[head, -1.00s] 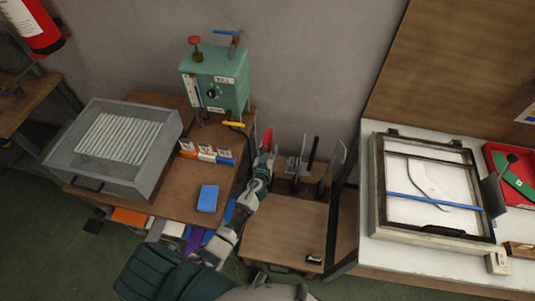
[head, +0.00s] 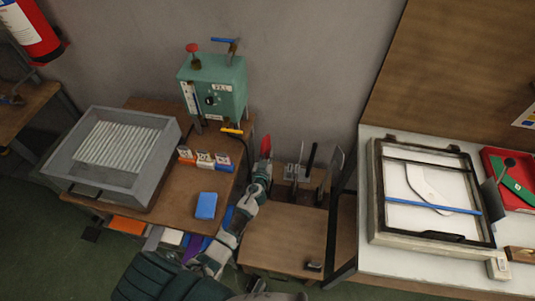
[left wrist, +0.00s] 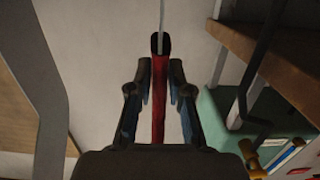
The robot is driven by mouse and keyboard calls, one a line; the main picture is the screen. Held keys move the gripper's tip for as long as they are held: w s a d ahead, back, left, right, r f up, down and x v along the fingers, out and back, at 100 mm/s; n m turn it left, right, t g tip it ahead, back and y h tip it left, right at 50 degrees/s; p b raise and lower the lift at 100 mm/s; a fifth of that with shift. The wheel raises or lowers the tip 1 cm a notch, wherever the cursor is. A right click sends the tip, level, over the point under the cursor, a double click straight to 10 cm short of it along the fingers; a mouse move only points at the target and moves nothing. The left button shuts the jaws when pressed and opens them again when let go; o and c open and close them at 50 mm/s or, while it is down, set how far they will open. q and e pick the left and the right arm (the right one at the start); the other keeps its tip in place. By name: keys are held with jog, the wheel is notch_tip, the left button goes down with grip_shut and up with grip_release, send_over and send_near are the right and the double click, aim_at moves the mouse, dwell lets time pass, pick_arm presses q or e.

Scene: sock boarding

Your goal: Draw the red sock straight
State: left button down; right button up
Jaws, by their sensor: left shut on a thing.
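The red sock (head: 265,145) is on an upright thin board at the back of the small wooden stand in the head view. In the left wrist view the red sock (left wrist: 159,100) runs as a narrow upright strip with a dark end at the top. The thin pale edge of the board (left wrist: 162,15) shows beyond that dark end. My left gripper (head: 263,163) is at the sock's lower part. In the left wrist view its two fingers (left wrist: 159,95) stand on either side of the sock, shut on it. My right gripper is not in view.
Other upright boards (head: 336,160) and a black post (head: 312,155) stand to the right. A green machine (head: 213,88), small labelled boxes (head: 204,160) and a blue block (head: 206,205) are on the left table. The wooden stand's front top (head: 285,240) is mostly clear.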

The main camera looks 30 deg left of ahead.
pick_arm(q)
jog(key=shift+f, duration=0.1)
dwell(0.3)
jog(key=shift+s+f, duration=0.1)
jog(key=shift+f, duration=0.05)
dwell(0.5)
jog(key=c, duration=1)
grip_release()
jog(key=shift+o, duration=0.2)
jog(key=f+v, duration=0.1)
jog(key=v, duration=0.7)
jog(key=shift+s, duration=0.45)
jog(key=shift+d+r, duration=0.1)
jog(key=shift+d, duration=0.05)
